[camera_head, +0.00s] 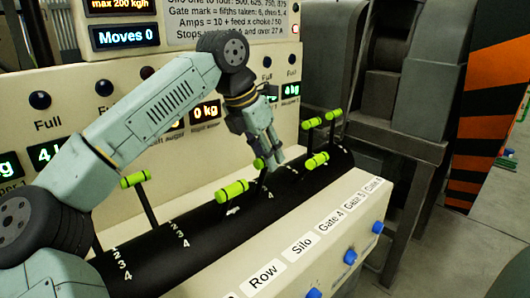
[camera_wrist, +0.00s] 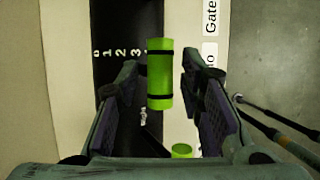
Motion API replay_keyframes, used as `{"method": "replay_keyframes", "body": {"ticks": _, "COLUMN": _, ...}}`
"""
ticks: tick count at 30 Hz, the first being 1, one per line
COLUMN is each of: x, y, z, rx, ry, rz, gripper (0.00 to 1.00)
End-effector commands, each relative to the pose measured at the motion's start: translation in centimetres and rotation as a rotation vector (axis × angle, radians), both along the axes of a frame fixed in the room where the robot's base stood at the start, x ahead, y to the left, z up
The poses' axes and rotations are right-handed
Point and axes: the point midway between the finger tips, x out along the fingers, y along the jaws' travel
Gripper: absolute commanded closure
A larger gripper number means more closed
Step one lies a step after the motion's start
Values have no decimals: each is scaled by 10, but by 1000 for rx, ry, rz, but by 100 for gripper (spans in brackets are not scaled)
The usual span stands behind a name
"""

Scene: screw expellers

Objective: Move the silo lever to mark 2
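A lever with a green handle (camera_head: 259,163) stands on the black drum, close to my gripper (camera_head: 272,163) and partly behind a finger. In the wrist view, a green handle (camera_wrist: 160,74) with dark bands lies between the two open fingers of my gripper (camera_wrist: 162,85), with gaps at both sides. It is level with a partly cut label ending in "o" (camera_wrist: 210,55), apparently the silo lever. Printed marks 0 to 3 (camera_wrist: 118,51) run beside it, and the handle overhangs the end past 3. The exact mark of the lever cannot be read. The "Silo" label (camera_head: 300,247) is on the front panel.
Another green handle (camera_head: 231,191) is close by on the left, and one (camera_head: 134,179) stands further left. Several more (camera_head: 316,160) crowd the right. Blue knobs (camera_head: 350,257) line the front panel. The display (camera_head: 124,36) reads "Moves 0".

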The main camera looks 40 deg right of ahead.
Motion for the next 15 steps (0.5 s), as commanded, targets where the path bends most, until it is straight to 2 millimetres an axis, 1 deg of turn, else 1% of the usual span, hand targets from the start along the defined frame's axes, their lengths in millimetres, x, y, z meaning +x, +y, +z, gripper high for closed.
{"method": "replay_keyframes", "body": {"ticks": 1, "x": 0, "y": 0, "z": 0, "rx": 0, "ry": 0, "rz": 0, "gripper": 71}}
{"method": "replay_keyframes", "body": {"ticks": 12, "x": 0, "y": 0, "z": 0, "rx": 0, "ry": 0, "rz": 0, "gripper": 96}}
{"method": "replay_keyframes", "body": {"ticks": 14, "x": 0, "y": 0, "z": 0, "rx": 0, "ry": 0, "rz": 0, "gripper": 100}}
{"method": "replay_keyframes", "body": {"ticks": 15, "x": 0, "y": 0, "z": 0, "rx": 0, "ry": 0, "rz": 0, "gripper": 100}}
